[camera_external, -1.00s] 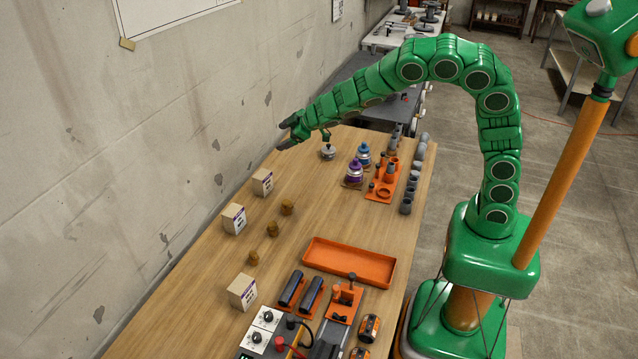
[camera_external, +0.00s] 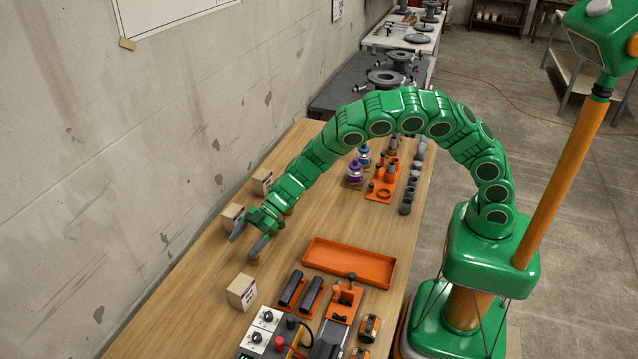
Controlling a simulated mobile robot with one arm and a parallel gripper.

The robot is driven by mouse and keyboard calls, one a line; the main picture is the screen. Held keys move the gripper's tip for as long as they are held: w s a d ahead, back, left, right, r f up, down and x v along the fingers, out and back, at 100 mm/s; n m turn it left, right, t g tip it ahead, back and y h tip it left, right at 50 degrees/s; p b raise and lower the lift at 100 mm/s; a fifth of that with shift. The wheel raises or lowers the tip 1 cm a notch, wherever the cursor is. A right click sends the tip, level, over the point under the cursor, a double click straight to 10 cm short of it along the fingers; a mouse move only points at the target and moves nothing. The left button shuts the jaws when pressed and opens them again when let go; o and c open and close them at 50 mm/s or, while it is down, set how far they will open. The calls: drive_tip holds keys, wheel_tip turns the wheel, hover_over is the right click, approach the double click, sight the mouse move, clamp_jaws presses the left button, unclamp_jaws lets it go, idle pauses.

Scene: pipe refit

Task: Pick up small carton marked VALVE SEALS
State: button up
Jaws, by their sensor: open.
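Three small cartons with dark markings stand in a row along the wall side of the wooden table. The far carton (camera_external: 262,181) is upright, partly beside my forearm. The middle carton (camera_external: 231,215) is partly hidden by my gripper. The near carton (camera_external: 242,291) stands clear, toward the front. The lettering is too small to read, so I cannot tell which one is marked VALVE SEALS. My gripper (camera_external: 246,246) is open and empty, its fingers spread between the middle and near cartons, pointing toward the front left. A brown lump under it is mostly hidden.
An empty orange tray (camera_external: 349,262) lies to the right of my gripper. Two dark cylinders (camera_external: 311,293) and a control box (camera_external: 262,330) stand in front. Purple (camera_external: 354,175) and blue bottles and grey fittings stand at the back right. The concrete wall (camera_external: 120,150) bounds the table's left side.

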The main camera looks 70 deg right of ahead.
sight(236, 301)
drive_tip(key=s+a+f+g, duration=0.1)
drive_tip(key=s+a+f+n+g+y, duration=0.1)
drive_tip(key=s+a, duration=0.1)
drive_tip(key=s+a+f+g, duration=0.1)
drive_tip(key=s+a, duration=0.1)
drive_tip(key=shift+s+a+f+n+y, duration=0.15)
drive_tip(key=shift+s+n+y, duration=0.15)
drive_tip(key=shift+y, duration=0.1)
drive_tip(key=shift+x, duration=3.8)
drive_tip(key=shift+f, duration=0.15)
drive_tip(key=shift+w, duration=0.1)
drive_tip(key=shift+c, duration=0.2)
drive_tip(key=c, duration=1)
drive_tip(key=shift+c, duration=0.2)
